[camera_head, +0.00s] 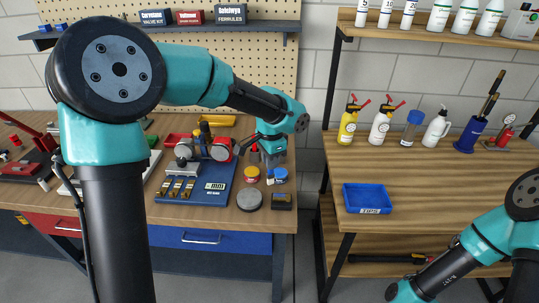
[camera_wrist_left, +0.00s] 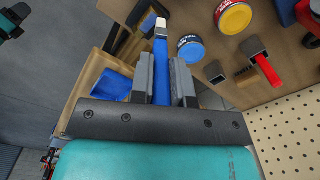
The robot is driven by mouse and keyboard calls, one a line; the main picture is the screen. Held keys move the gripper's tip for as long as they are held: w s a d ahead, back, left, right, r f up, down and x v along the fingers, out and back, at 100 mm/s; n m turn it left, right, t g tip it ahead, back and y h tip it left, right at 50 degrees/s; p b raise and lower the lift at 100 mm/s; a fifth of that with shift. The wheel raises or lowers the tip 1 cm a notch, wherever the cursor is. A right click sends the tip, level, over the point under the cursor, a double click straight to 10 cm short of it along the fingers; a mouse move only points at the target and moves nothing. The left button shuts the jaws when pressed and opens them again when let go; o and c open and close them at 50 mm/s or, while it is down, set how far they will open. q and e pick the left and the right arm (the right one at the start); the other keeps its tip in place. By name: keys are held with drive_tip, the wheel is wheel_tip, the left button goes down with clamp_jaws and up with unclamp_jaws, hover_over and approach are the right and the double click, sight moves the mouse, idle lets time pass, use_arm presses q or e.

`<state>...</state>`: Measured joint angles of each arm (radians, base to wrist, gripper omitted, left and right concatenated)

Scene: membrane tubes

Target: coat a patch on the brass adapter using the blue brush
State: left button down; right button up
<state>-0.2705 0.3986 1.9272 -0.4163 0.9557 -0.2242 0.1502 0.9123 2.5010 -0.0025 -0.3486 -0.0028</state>
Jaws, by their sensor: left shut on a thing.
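My left gripper (camera_wrist_left: 162,82) is shut on the blue brush (camera_wrist_left: 161,58), which stands out between the two grey fingers. Its pale tip (camera_wrist_left: 161,23) points away from the gripper. In the head view the left gripper (camera_head: 271,158) is over the right end of the workbench, and the brush is hard to make out there. I cannot tell for sure which part is the brass adapter. Several small brass-coloured pieces (camera_head: 177,188) sit on the blue board (camera_head: 213,190), left of the gripper. My right gripper is out of view.
A yellow-lidded tin (camera_head: 248,173), a blue-lidded tin (camera_head: 281,173), a grey disc (camera_head: 249,199) and a dark box (camera_head: 281,202) stand near the bench's right end. A red-handled tool (camera_wrist_left: 267,70) sits in a square socket. Right of a gap, another table holds a blue tray (camera_head: 349,197) and bottles.

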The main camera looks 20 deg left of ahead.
sight(270, 172)
use_arm(q)
wheel_tip(270, 172, down, 5)
drive_tip(key=shift+w+d+f, duration=0.1)
drive_tip(key=shift+d+f, duration=0.15)
drive_tip(key=shift+w+d, duration=0.25)
drive_tip(key=shift+d, duration=0.6)
drive_tip(key=shift+w+d, duration=0.25)
drive_tip(key=shift+d, duration=0.65)
drive_tip(key=shift+w+d, duration=0.25)
drive_tip(key=shift+d, duration=0.6)
drive_tip(key=shift+s+a, duration=0.25)
drive_tip(key=shift+a, duration=0.7)
drive_tip(key=shift+s+a, duration=0.3)
drive_tip(key=shift+a, duration=0.6)
drive_tip(key=shift+s+a, duration=0.25)
drive_tip(key=shift+a, duration=0.7)
drive_tip(key=shift+a+r, duration=0.15)
drive_tip(key=shift+r, duration=3.95)
